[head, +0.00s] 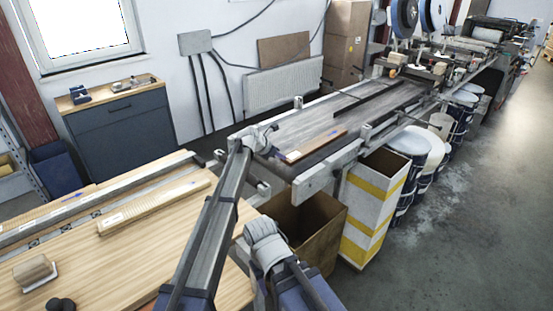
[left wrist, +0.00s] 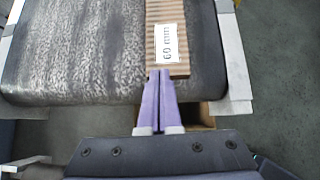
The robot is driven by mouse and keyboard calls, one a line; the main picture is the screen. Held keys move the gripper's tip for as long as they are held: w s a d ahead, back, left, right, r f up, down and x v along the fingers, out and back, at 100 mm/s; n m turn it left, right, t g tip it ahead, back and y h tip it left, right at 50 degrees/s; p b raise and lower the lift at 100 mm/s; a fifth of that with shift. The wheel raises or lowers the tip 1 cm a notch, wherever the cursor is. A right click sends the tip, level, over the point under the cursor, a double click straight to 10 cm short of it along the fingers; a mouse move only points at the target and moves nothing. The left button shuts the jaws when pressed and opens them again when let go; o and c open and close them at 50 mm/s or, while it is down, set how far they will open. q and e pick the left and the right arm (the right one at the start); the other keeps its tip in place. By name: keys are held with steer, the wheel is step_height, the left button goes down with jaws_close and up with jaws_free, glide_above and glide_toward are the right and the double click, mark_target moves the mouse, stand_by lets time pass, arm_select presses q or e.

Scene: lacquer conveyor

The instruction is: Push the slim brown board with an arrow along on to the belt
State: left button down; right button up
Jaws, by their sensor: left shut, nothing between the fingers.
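A slim brown board (head: 312,146) with a blue mark lies flat on the near end of the dark belt (head: 350,112), along its right side. My right gripper is not in view.
A wooden table (head: 140,245) at the left holds a pale labelled board (head: 155,206), a rail and a small block. An open brown box (head: 305,225) and a yellow-striped bin (head: 372,205) stand below the belt's near end. Light rails flank the belt.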

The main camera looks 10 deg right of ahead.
arm_select(q)
steer(key=shift+d+f, duration=0.15)
steer(key=shift+d, duration=0.35)
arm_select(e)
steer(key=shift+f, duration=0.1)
arm_select(q)
steer(key=s+a, duration=0.2)
steer(key=a, duration=0.1)
steer(key=shift+f, duration=0.1)
steer(key=p+v, duration=0.7)
steer(key=v, duration=0.4)
steer(key=shift+a+f+p, duration=0.2)
steer(key=shift+a+p, duration=0.1)
steer(key=shift+p, duration=0.05)
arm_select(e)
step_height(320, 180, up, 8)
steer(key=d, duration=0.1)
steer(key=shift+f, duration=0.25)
